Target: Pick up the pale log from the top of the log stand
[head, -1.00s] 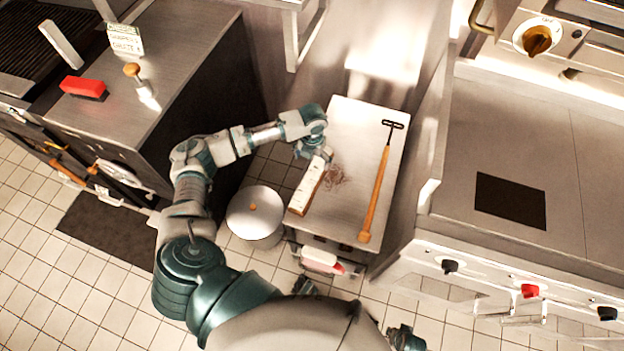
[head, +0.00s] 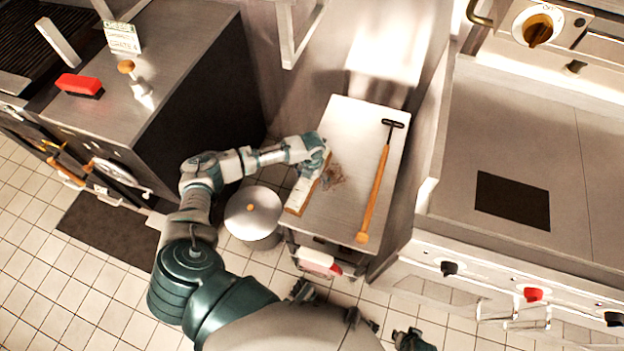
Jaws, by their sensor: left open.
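A pale, long block (head: 297,196) with a wood-brown side lies along the left edge of a narrow steel table (head: 355,113). It is the only pale log-like thing I can make out. I cannot make out a separate log stand. My left gripper (head: 322,168) is open and is over the block's far end, hiding that end. I cannot tell whether the fingers touch it.
Brown scraps (head: 334,178) lie right of the block. A long-handled scraper (head: 376,190) lies along the table's right side. A lidded round pot (head: 253,212) stands left of the table. A griddle counter (head: 540,150) is at right, a dark-sided counter (head: 190,45) at left.

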